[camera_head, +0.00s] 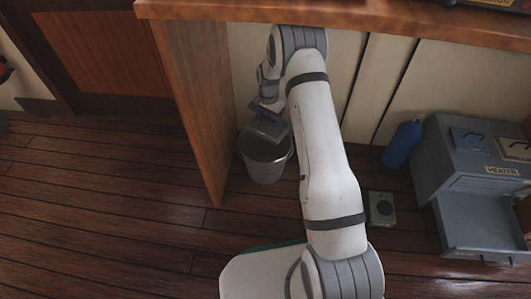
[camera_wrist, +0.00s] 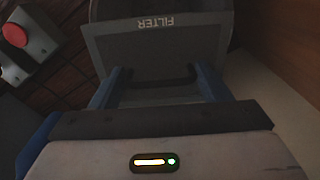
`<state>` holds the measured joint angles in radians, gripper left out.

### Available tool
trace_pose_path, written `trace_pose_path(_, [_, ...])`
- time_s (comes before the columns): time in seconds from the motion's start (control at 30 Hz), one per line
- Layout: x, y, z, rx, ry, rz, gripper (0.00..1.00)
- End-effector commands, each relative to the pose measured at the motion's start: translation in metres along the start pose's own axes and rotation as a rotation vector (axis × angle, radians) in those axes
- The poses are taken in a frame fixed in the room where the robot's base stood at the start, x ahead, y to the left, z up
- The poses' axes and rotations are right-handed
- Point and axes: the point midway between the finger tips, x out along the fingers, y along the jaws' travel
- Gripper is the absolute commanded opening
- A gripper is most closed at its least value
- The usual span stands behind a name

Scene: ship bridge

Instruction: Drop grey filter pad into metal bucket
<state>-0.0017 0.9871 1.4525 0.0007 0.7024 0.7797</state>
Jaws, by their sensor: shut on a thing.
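The grey filter pad (camera_head: 266,128) is in my gripper (camera_head: 266,106), above the metal bucket (camera_head: 265,168). The bucket stands upright on the wooden floor beside a wooden panel. In the wrist view the pad (camera_wrist: 155,48) shows the upside-down word FILTER and a dark handle. The blue fingers of my gripper (camera_wrist: 158,88) are on either side of the handle, shut on the pad. Part of the bucket's curved wall (camera_wrist: 232,22) shows behind the pad. The pad hides much of the bucket's opening, and I cannot tell how far it is above the rim.
The wooden panel (camera_head: 188,100) stands close left of the bucket, under a wooden counter (camera_head: 400,22). To the right are a blue bottle (camera_head: 403,144), a small grey box (camera_head: 381,208) and a grey heater (camera_head: 450,145) with its lower front open.

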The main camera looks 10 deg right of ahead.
Motion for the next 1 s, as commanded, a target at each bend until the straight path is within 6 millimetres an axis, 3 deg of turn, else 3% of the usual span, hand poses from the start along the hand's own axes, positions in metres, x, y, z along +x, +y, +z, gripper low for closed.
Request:
trace_pose_path(0.5, [0.053, 0.001, -0.002, 0.003, 0.001, 0.0, 0.3])
trace_pose_path(0.87, [0.058, 0.002, -0.002, 0.004, 0.001, -0.001, 0.3])
trace_pose_path(0.9, [0.058, 0.002, -0.002, 0.004, 0.001, -0.001, 0.73])
trace_pose_path(1.0, [0.058, 0.002, -0.002, 0.004, 0.001, -0.001, 0.81])
